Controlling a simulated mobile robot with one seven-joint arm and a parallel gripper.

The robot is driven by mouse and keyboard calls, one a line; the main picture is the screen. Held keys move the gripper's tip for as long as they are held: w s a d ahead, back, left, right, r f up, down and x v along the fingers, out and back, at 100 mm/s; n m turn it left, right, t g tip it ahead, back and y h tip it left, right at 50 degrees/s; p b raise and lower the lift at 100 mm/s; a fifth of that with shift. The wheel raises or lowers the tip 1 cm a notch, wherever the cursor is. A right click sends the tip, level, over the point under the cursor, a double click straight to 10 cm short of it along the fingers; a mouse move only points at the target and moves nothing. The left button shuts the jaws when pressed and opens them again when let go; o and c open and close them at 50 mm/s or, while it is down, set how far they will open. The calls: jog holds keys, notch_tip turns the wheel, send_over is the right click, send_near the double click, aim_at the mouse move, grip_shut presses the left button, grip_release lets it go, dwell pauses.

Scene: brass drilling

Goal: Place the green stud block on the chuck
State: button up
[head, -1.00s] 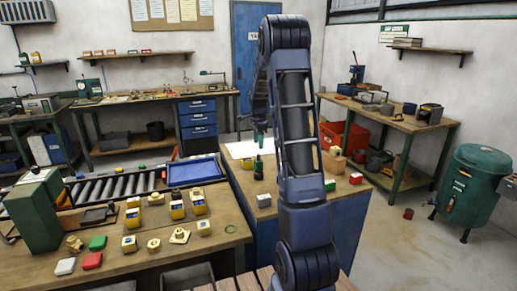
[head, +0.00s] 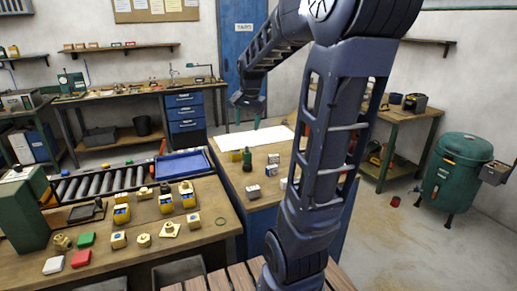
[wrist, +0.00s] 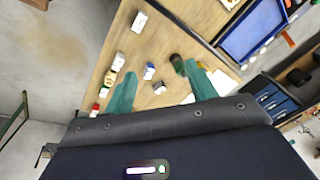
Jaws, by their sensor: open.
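I cannot tell which piece is the chuck; a brass round piece (head: 62,243) sits beside the green machine, and a brass flanged piece (head: 169,230) lies further right. My gripper (head: 258,118) is raised above the middle bench, well away from the green block. In the wrist view its two teal fingers (wrist: 160,72) are apart with nothing held between them.
The middle bench (head: 262,180) holds a dark green bottle (head: 247,160) and small blocks, partly hidden by my arm. Several yellow pieces stand on the left bench (head: 190,247). A blue tray (head: 184,165) lies behind it beside a roller conveyor (head: 97,184). A green drum (head: 455,175) stands right.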

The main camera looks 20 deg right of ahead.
jog(key=s+a+n+t, duration=0.1)
jog(key=s+n, duration=0.3)
jog(key=s, duration=0.5)
jog(key=s+a+f+n+t, duration=0.1)
jog(key=s+n, duration=0.3)
jog(key=s, duration=0.6)
jog(key=shift+s+a+f, duration=0.15)
jog(key=shift+s+a, duration=0.1)
jog(key=shift+a, duration=0.65)
